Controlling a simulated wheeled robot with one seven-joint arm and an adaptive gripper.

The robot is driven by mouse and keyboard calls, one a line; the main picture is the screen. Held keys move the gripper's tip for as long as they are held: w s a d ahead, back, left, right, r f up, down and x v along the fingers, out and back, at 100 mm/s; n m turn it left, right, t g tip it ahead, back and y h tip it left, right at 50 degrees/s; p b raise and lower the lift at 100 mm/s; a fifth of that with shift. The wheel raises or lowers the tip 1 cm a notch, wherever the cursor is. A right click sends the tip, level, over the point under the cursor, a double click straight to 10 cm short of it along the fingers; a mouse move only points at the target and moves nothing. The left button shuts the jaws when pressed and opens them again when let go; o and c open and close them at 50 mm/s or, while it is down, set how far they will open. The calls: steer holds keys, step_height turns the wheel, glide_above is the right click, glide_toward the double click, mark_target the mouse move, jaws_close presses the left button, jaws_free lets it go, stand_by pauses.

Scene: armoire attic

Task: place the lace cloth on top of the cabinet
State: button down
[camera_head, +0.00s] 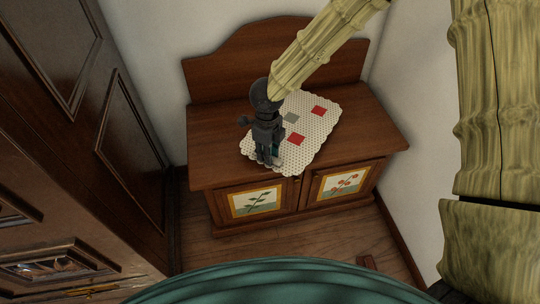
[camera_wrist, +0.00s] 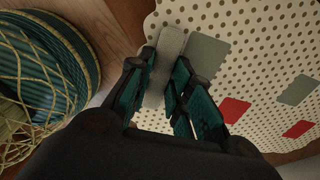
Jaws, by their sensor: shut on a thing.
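The lace cloth (camera_head: 318,130) is cream with dark dots, a scalloped edge, and red and grey patches. It lies spread flat over the middle of the wooden cabinet's top (camera_head: 372,128), its near edge close to the cabinet's front edge. I cannot tell whether all of it rests on the wood. My gripper (camera_head: 268,158) points down at the cloth's near left part. In the wrist view, my gripper (camera_wrist: 165,72) is shut on a pale grey strip at the cloth (camera_wrist: 250,65), apparently part of it. The fingers hide some of the cloth.
The cabinet has a curved backboard (camera_head: 270,55) behind its top and two painted doors (camera_head: 256,201) in front. A dark panelled armoire (camera_head: 75,120) stands at the left. A white wall (camera_head: 415,120) is close on the right. Bare cabinet top shows on both sides of the cloth.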

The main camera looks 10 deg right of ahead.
steer(key=shift+w+d+f, duration=0.1)
steer(key=shift+w+d, duration=0.25)
steer(key=shift+w, duration=0.3)
steer(key=shift+w+d+f+b, duration=0.15)
steer(key=shift+f+b, duration=0.35)
steer(key=shift+f, duration=0.4)
steer(key=shift+w+d+f+b, duration=0.15)
steer(key=shift+f+b, duration=0.3)
steer(key=shift+f, duration=0.45)
steer(key=shift+a, duration=0.1)
steer(key=c, duration=1.3)
jaws_free()
step_height(320, 180, up, 12)
steer(key=p, duration=0.3)
steer(key=shift+p, duration=0.35)
